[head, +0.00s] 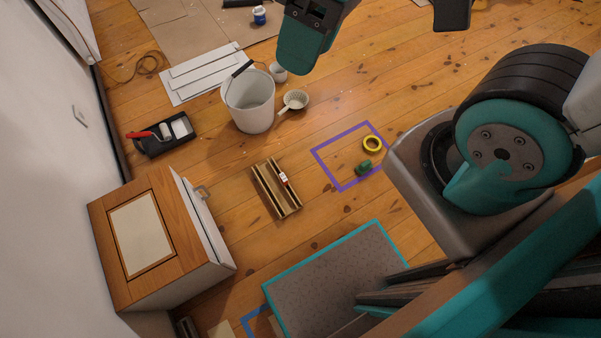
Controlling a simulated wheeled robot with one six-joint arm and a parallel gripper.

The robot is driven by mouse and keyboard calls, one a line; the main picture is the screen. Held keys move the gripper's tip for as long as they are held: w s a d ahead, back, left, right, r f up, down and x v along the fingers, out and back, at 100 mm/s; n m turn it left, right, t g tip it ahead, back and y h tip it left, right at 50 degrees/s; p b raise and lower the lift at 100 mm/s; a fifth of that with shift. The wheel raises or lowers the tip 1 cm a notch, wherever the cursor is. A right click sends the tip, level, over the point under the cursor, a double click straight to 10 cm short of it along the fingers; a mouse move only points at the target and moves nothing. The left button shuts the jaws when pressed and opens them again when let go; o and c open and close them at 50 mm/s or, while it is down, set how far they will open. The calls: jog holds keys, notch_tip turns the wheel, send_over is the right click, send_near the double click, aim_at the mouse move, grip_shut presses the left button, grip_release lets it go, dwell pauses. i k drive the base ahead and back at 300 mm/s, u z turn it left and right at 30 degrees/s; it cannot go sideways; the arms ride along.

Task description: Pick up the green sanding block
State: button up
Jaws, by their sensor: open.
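The green sanding block (364,168) is a small dark-green piece on the wooden floor, inside a purple tape outline (328,170), near its lower right edge. My gripper (376,44) shows only partly at the top edge, with a teal-and-dark part on the left and a dark part on the right, spread apart. It is open, with nothing visible between these parts. It appears well above the floor, apart from the block. My arm's large joint stands just right of the block.
A slatted wooden tray (268,194) with a red-and-white item lies left of the outline. A white bucket (249,116), a small pot (295,101) and a paint tray (166,138) stand farther left. A wooden cabinet (112,222) is at lower left. Floor around the outline is mostly clear.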

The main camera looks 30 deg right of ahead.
aim_at(366, 167)
jog(key=z, duration=0.05)
jog(key=k, duration=0.95)
jog(key=u, duration=0.65)
